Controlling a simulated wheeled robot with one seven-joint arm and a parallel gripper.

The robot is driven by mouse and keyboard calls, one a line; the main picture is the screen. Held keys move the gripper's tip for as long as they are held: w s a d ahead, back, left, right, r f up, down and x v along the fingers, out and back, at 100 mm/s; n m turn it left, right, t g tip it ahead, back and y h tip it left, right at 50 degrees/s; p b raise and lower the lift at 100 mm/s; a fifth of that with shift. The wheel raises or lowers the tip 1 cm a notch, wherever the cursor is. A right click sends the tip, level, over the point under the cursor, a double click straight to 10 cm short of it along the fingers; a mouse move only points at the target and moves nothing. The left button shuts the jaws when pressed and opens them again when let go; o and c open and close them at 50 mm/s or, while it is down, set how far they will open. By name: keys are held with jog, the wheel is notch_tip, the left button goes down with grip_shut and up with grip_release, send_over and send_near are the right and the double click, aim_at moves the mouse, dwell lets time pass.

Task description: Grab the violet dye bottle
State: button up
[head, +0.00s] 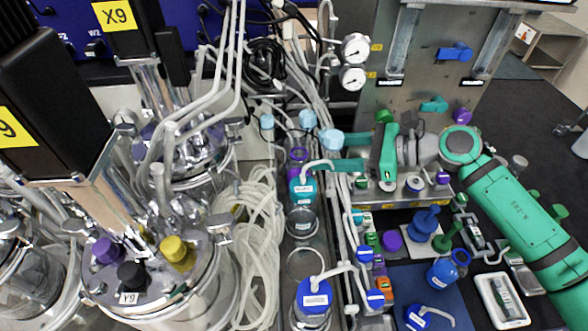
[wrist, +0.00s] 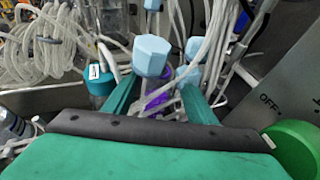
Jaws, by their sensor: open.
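The violet dye bottle shows as a purple body (head: 298,158) in the bottle row at the centre of the head view. In the wrist view its violet part (wrist: 157,103) lies between my fingers in the picture, partly hidden below a light blue cap (wrist: 152,55). I cannot tell whether that cap belongs to it. My gripper (head: 333,152) reaches in from the right at this row, its green fingers pointing left. It is open, and the wrist view shows a finger on each side of the violet part (wrist: 162,88). I see no clear contact.
A teal-capped bottle (head: 301,188) stands close by on the near side. Other light blue caps (head: 308,118) and thin tubes crowd the far side. Coiled white tubing (head: 255,230) and steel reactors fill the left. A metal panel with gauges (head: 355,48) stands behind.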

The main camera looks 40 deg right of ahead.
aim_at(293, 154)
jog(key=shift+f+x, duration=0.15)
jog(key=shift+x, duration=1.75)
jog(key=shift+f+x, duration=0.1)
jog(key=shift+x, duration=1.8)
jog(key=shift+d, duration=0.1)
grip_shut()
